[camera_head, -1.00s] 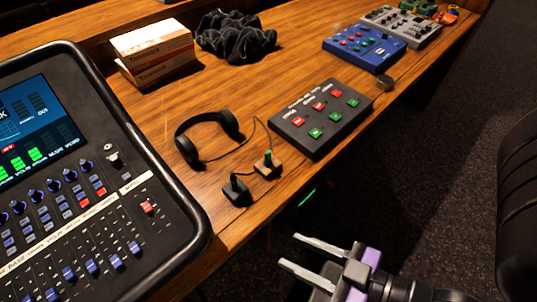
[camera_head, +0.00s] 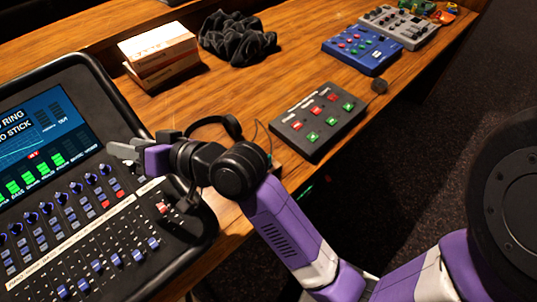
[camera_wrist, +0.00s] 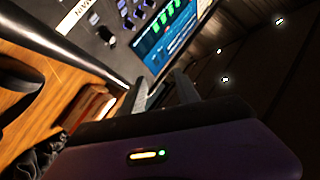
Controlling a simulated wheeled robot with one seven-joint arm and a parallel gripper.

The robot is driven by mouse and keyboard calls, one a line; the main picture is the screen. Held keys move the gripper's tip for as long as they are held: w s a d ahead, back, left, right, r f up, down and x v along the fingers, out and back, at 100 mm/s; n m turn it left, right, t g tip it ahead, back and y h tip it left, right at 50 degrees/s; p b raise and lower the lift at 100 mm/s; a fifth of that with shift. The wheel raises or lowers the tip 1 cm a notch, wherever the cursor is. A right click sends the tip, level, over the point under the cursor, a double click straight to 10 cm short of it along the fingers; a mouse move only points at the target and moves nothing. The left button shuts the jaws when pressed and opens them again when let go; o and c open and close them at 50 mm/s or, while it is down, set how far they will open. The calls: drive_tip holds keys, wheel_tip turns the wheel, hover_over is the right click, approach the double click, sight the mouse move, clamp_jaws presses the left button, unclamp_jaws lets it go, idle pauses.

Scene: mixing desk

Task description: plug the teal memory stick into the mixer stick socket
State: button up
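The mixer (camera_head: 88,225) is a large black desk with a lit screen, knobs and faders at the left of the head view; part of it shows in the wrist view (camera_wrist: 97,48). I cannot make out its stick socket. My gripper (camera_head: 122,150) is above the mixer, near the right edge of the screen. In the wrist view my gripper's two fingers (camera_wrist: 162,90) are apart, with nothing visible between them. The teal memory stick is not visible now; my arm covers the spot where a small teal-topped piece stood on a block.
Headphones (camera_head: 232,126) are partly hidden behind my wrist. A black button box (camera_head: 318,122), a blue pedal box (camera_head: 362,50) and a grey one (camera_head: 405,27) stand to the right. Stacked boxes (camera_head: 158,52) and a black cloth (camera_head: 238,38) lie at the back.

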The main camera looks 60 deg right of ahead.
drive_tip(key=w+d+n+g+y+p, duration=0.1)
drive_tip(key=d+n+g+y, duration=0.1)
drive_tip(key=g, duration=0.1)
drive_tip(key=g+h+p, duration=0.4)
drive_tip(key=g+h, duration=0.1)
drive_tip(key=g, duration=0.8)
hover_over(269, 156)
drive_tip(key=shift+n, duration=0.3)
wheel_tip(269, 156, down, 10)
drive_tip(key=shift+f, duration=0.1)
drive_tip(key=shift+b, duration=0.3)
wheel_tip(269, 156, down, 9)
drive_tip(key=b, duration=0.8)
drive_tip(key=shift+p, duration=0.3)
drive_tip(key=shift+c, duration=0.5)
clamp_jaws()
